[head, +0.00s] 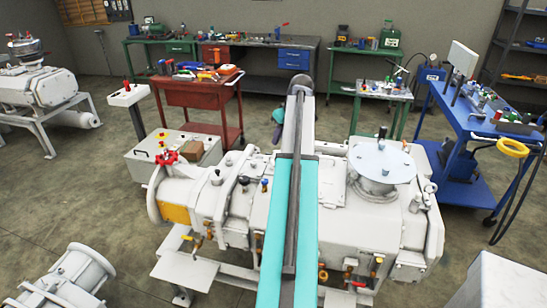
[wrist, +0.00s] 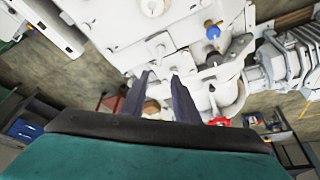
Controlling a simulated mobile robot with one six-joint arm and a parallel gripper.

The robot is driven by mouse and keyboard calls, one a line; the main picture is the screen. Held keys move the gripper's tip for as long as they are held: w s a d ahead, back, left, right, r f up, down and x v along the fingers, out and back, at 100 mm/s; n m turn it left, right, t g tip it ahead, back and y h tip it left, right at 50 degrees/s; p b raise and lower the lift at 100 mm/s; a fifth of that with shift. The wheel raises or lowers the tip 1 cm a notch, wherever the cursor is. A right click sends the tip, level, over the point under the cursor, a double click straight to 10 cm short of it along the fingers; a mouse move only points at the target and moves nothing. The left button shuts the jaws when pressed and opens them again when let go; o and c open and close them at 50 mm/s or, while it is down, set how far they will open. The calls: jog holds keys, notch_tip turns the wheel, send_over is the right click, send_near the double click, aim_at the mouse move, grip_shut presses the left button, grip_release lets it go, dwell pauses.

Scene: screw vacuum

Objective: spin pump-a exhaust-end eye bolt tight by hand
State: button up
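The large white pump (head: 330,220) stands in the middle of the head view, partly hidden by my teal arm; its casing also fills the top of the wrist view (wrist: 120,35). In the wrist view, my gripper (wrist: 159,76) is open, its two dark fingers apart with nothing held between them. Its tips point at the pump casing. A small pale round fitting (wrist: 160,48) shows on the casing just beyond the tips; I cannot tell whether it is the eye bolt. No eye bolt is clearly made out in the head view.
A red cart (head: 203,95) and green-legged table (head: 375,88) stand behind, a blue cart (head: 490,125) at right. Floor at left is partly clear.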

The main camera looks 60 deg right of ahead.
aim_at(272, 156)
jog(key=shift+f, duration=0.15)
jog(key=shift+p+x, duration=2.1)
jog(key=shift+x, duration=4.65)
